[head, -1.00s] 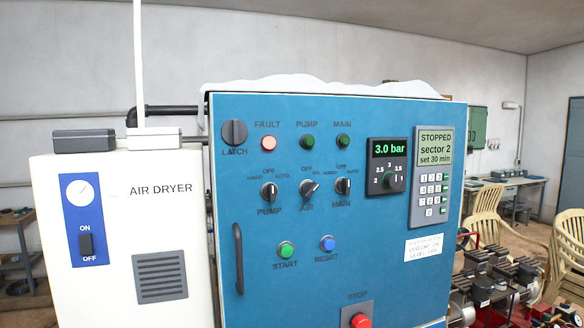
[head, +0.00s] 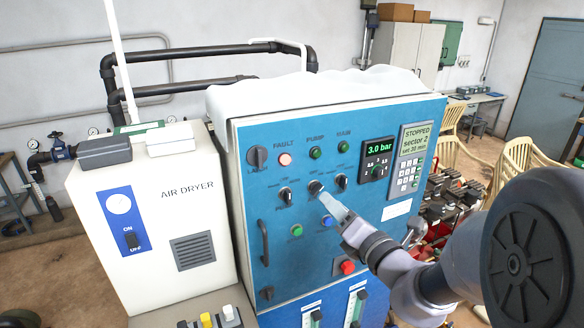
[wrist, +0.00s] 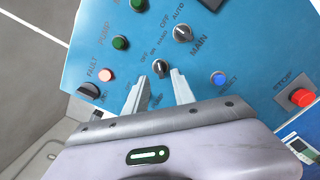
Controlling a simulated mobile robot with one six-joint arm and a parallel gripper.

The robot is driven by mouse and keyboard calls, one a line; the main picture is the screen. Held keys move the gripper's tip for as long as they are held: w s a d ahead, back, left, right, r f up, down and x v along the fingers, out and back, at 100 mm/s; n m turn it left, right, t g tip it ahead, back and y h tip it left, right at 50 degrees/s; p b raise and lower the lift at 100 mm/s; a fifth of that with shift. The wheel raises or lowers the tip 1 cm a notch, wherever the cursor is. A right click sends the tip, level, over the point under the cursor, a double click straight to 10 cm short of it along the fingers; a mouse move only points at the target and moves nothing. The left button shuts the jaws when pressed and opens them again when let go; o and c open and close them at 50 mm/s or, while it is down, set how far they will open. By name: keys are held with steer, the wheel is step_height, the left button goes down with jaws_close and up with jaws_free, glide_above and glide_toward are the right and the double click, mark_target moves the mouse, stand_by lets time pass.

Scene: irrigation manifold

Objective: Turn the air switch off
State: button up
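The air switch (head: 315,187) is a small dark knob with a light pointer, in the middle of the row of three on the blue panel (head: 290,225). In the earlier head view its pointer leaned up and right, away from OFF; its present angle is too small to read. In the wrist view the air switch (wrist: 160,68) shows between and just beyond my fingertips. My gripper (wrist: 160,77) is open, one finger on each side of the knob's line. It also shows in the head view (head: 330,202), close to the panel. I cannot tell whether it touches the knob.
The pump switch (head: 286,196) and main switch (head: 341,181) flank the air switch closely. The blue reset button (head: 327,220), green start button (head: 296,230) and red stop button (head: 347,267) are below. A white air dryer (head: 150,215) with its own rocker stands left.

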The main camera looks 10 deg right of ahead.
mark_target(319, 192)
steer(key=x, duration=0.6)
steer(key=shift+f+p, duration=0.1)
steer(key=shift+p, duration=0.2)
steer(key=shift+a, duration=0.1)
jaws_close()
steer(key=shift+n, duration=0.3)
steer(key=n+b, duration=0.3)
steer(key=shift+f, duration=0.2)
steer(key=n+b, duration=0.3)
steer(key=shift+r+n+b, duration=0.15)
steer(key=shift+n+b, duration=0.8)
steer(key=shift+n, duration=0.15)
